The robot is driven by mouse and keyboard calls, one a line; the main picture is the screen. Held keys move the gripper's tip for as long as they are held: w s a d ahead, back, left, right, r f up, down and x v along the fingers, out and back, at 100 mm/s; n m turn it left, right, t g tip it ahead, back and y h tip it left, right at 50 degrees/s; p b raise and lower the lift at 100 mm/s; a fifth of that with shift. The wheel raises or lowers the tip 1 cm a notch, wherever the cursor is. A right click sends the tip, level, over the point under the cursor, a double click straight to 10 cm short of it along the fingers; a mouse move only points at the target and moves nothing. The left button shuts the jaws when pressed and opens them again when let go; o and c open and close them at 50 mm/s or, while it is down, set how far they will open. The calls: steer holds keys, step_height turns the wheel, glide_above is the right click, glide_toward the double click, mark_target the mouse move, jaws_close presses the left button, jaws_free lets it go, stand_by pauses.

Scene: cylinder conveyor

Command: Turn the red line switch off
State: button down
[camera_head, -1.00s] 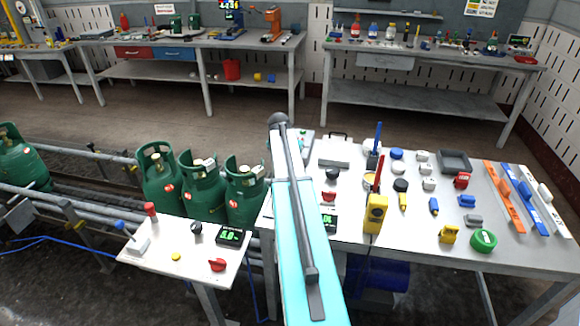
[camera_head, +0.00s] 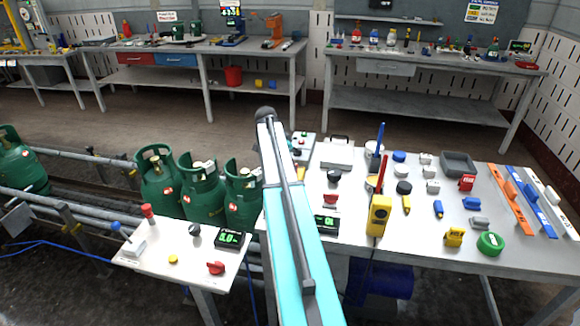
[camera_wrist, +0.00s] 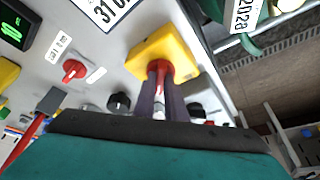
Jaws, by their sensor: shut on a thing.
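A red switch handle (camera_wrist: 158,69) stands on a yellow housing (camera_wrist: 165,50) in the wrist view. The dark fingers of my gripper (camera_wrist: 161,88) are on either side of the handle and shut on it. Part of the handle is hidden between the fingers. A second red knob (camera_wrist: 74,70) is on the same light panel, left of the yellow housing and clear of my gripper. In the head view my turquoise arm (camera_head: 293,225) reaches away from me, and the gripper is hidden. I cannot pick out the held switch there.
A small panel (camera_head: 150,262) with a red knob (camera_head: 216,267) and a green-lit display (camera_head: 229,238) stands left of my arm. Green gas cylinders (camera_head: 201,190) line the conveyor behind it. A cluttered grey table (camera_head: 400,245) is on the right. Black knobs (camera_wrist: 118,103) flank the held switch.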

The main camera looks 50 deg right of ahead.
stand_by(0.4)
steer(key=c, duration=1.8)
jaws_free()
steer(key=shift+a+r, duration=0.1)
steer(key=shift+r, duration=0.05)
steer(key=b+v, duration=0.2)
steer(key=v, duration=1.1)
steer(key=shift+r+b, duration=0.25)
steer(key=shift+b, duration=0.15)
steer(key=shift+w, duration=0.1)
